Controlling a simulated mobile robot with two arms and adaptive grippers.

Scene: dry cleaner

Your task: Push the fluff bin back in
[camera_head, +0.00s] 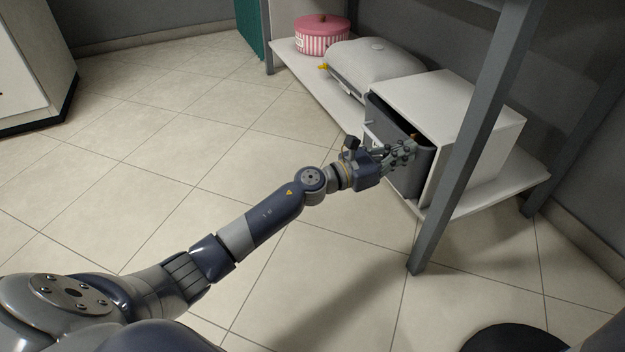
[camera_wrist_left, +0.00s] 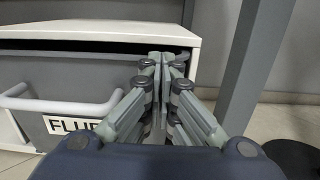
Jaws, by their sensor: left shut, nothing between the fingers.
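The fluff bin (camera_head: 377,123) is a dark grey drawer in a white cabinet (camera_head: 450,95) on a low shelf. It stands out a little from the cabinet, with a dark gap along its top. In the left wrist view the bin (camera_wrist_left: 105,71) shows a light bar handle (camera_wrist_left: 62,106) and a label partly reading "FLUF", its right end hidden by my gripper. My left gripper (camera_head: 411,148) is shut and empty, at the right part of the bin's front. It also shows in the left wrist view (camera_wrist_left: 160,58); whether it touches the bin I cannot tell. My right gripper is not in view.
A grey table leg (camera_head: 470,150) stands close to the right of my left gripper. On the low shelf (camera_head: 335,98) are a light grey case (camera_head: 372,65) and a pink striped round box (camera_head: 321,36). The tiled floor in front is open.

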